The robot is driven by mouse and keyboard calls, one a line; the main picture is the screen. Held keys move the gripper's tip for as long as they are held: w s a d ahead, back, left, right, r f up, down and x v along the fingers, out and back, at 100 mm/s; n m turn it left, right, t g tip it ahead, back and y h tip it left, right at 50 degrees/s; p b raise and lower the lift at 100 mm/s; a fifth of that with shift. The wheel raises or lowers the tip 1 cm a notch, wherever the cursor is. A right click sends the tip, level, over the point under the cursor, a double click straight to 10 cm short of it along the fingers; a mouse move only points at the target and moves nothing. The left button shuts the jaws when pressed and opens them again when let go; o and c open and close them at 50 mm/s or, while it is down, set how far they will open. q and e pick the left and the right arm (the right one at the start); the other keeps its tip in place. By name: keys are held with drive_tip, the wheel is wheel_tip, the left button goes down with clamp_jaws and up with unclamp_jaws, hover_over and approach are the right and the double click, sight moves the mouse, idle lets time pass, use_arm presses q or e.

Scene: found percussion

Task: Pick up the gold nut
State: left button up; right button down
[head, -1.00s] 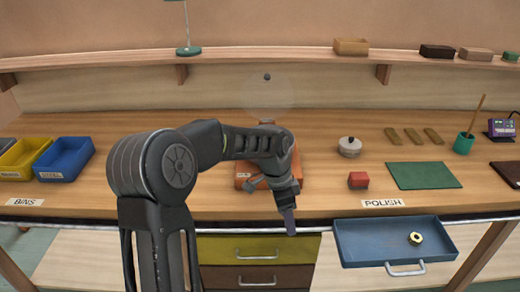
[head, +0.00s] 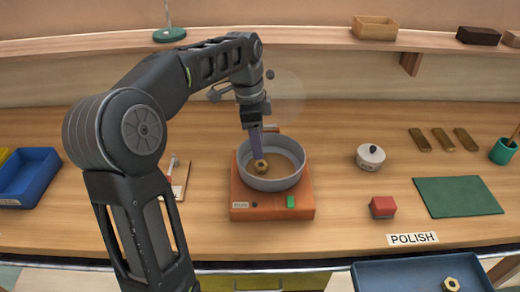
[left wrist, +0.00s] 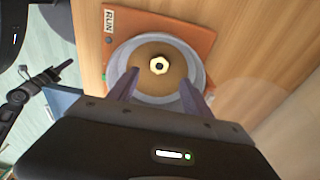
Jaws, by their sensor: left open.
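A gold nut (head: 261,167) lies inside a round grey pan (head: 285,184) on an orange base (head: 244,196). It also shows in the left wrist view (left wrist: 159,65), on the pan's brown floor. My left gripper (head: 257,155) is open and points down into the pan, its fingertips close to the nut. In the left wrist view the fingers (left wrist: 159,82) stand apart on either side, with the nut between and just beyond them. A second gold nut (head: 451,284) lies in the blue drawer (head: 385,275). A dark arm, seemingly my right one, shows small in the left wrist view.
A lidded pot (head: 370,157), a red block (head: 383,207) and a green mat (head: 459,197) lie right of the base. A blue bin (head: 27,178) stands at the left. A shelf (head: 310,38) runs along the back.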

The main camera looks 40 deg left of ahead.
sight(261, 165)
use_arm(q)
drive_tip(key=shift+w+a+r, duration=0.1)
drive_tip(key=shift+r, duration=0.05)
drive_tip(key=shift+d+f, duration=0.2)
drive_tip(key=shift+f, duration=1.05)
drive_tip(key=shift+f, duration=0.1)
drive_tip(key=f, duration=0.1)
drive_tip(key=f+p, duration=0.1)
drive_tip(key=f, duration=0.3)
drive_tip(key=shift+w+d, duration=0.1)
drive_tip(key=shift+d, duration=0.15)
drive_tip(key=shift+c, duration=0.5)
clamp_jaws()
